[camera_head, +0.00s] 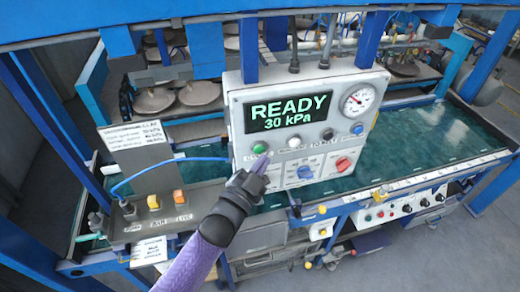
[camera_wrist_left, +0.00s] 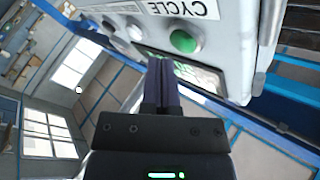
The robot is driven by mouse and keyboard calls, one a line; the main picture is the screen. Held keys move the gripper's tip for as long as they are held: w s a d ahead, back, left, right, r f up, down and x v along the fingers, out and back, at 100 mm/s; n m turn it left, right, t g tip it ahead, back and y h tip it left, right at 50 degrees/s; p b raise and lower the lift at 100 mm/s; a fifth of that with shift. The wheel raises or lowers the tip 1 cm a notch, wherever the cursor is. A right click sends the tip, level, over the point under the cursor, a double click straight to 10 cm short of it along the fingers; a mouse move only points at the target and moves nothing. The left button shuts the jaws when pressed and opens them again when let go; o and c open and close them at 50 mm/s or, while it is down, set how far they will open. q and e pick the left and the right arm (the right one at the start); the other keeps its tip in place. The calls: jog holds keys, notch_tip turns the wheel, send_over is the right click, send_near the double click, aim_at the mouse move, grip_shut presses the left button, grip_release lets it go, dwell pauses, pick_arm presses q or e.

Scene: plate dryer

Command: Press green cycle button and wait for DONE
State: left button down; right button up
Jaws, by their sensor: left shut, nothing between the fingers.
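The green cycle button (camera_head: 259,148) is on the lower left of a white control box (camera_head: 237,110). The display (camera_head: 290,112) on the box reads READY, 30 kPa. My left gripper (camera_head: 262,165) is in front of the box, its fingertips just below the green button in the head view. In the left wrist view, the shut, empty fingers (camera_wrist_left: 161,66) point toward the panel, beside the green button (camera_wrist_left: 184,40) and apart from it in the picture. The CYCLE label (camera_wrist_left: 180,8) also shows there. Whether the fingers touch the panel cannot be told. My right gripper is out of view.
Blue frame posts (camera_head: 368,38) stand around a green bed (camera_head: 420,138).

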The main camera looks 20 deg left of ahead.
pick_arm(q)
jog(key=shift+w+a, duration=0.25)
jog(key=shift+w, duration=0.1)
jog(key=shift+w+a+b, duration=0.25)
jog(key=shift+w+b, duration=0.05)
jog(key=shift+w, duration=0.05)
dwell(0.8)
dwell(0.3)
jog(key=shift+s+d+p, duration=0.45)
jog(key=shift+s+d, duration=0.05)
jog(key=shift+s, duration=0.2)
